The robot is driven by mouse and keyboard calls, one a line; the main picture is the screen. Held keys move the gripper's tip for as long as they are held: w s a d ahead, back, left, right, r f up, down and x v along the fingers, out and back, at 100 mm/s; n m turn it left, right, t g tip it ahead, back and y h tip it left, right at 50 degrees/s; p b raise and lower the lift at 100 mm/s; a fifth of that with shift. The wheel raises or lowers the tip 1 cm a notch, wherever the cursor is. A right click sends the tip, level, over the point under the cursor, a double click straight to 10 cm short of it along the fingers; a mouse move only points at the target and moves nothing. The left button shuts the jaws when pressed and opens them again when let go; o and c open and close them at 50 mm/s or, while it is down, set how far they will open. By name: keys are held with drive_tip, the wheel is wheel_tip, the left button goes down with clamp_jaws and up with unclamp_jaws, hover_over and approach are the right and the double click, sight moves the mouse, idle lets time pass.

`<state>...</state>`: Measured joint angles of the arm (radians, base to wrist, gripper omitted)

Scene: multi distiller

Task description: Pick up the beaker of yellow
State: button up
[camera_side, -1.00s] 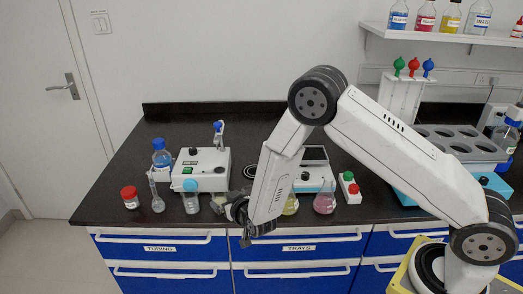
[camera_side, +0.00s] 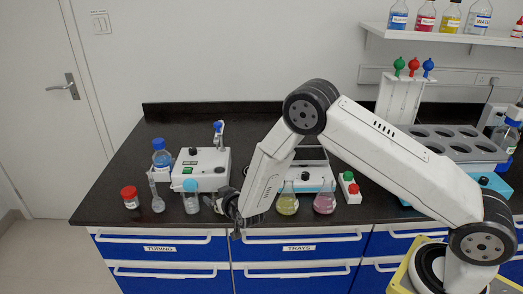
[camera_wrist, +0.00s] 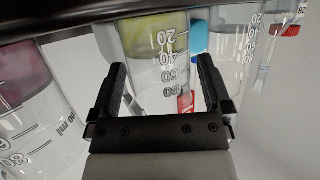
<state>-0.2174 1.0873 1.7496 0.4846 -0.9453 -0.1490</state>
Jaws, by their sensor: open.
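The beaker of yellow (camera_wrist: 150,45) shows upside down in the wrist view, with yellow liquid and white graduation marks. My gripper (camera_wrist: 163,72) is open, with one finger on each side of the beaker's outline. The fingers look empty, and I cannot tell whether either one touches the glass. In the side view my gripper (camera_side: 222,205) is low over the front of the bench, and the hand and forearm hide the beaker there.
A pink-filled vessel (camera_wrist: 25,90) is close on the left in the wrist view. A clear vessel (camera_side: 191,203) and red-capped jar (camera_side: 130,200) stand left.

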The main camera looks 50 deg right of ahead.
drive_tip(key=c, duration=1.2)
drive_tip(key=shift+r, duration=0.1)
drive_tip(key=shift+r, duration=0.65)
drive_tip(key=shift+s+d+r, duration=0.2)
drive_tip(key=shift+s+r, duration=1.75)
drive_tip(key=shift+s, duration=0.35)
drive_tip(key=shift+s+d+r, duration=0.2)
drive_tip(key=shift+s+r, duration=1.7)
drive_tip(key=shift+s, duration=0.45)
drive_tip(key=shift+s+d+r, duration=0.2)
drive_tip(key=shift+s+r, duration=1.75)
drive_tip(key=shift+s, duration=0.35)
